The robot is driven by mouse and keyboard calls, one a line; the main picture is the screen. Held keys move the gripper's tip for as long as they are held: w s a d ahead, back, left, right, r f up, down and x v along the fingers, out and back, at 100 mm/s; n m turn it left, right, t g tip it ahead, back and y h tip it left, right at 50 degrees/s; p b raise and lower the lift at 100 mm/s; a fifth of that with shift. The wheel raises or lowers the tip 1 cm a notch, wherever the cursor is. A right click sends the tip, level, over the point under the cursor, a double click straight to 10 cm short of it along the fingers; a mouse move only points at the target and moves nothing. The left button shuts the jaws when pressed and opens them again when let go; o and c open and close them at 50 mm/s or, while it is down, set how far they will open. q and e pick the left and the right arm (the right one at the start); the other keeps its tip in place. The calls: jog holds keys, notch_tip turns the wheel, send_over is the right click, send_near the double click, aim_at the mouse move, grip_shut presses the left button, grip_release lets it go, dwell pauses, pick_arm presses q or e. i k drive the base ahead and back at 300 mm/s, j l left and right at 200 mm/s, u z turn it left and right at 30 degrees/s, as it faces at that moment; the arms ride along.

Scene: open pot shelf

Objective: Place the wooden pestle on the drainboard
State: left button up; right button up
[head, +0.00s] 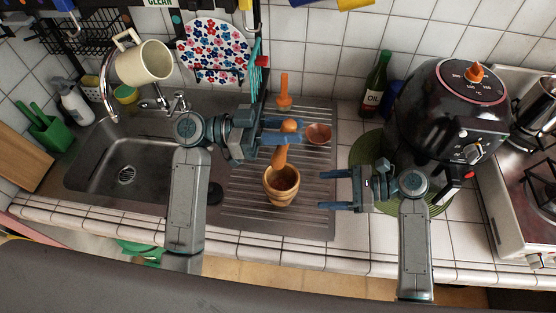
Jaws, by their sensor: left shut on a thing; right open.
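The wooden pestle (280,157) is between the blue fingers of my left gripper (292,131). Its round knob shows between the fingers and its shaft slants down toward the wooden mortar (280,196). The gripper is shut on it. The pestle's lower end shows just above the mortar's opening; I cannot tell whether it touches the rim. The mortar stands upright on the ribbed metal drainboard (313,215). My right gripper (325,189) is open and empty, over the drainboard's right edge, to the right of the mortar.
A small reddish-brown bowl (319,134) and an orange-handled item (284,91) are at the drainboard's back. The sink (112,155) lies left. A black air fryer (447,110) and oil bottle (376,84) stand right. The drainboard's front right is bare.

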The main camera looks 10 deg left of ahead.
aim_at(292, 163)
jog(key=k, duration=1)
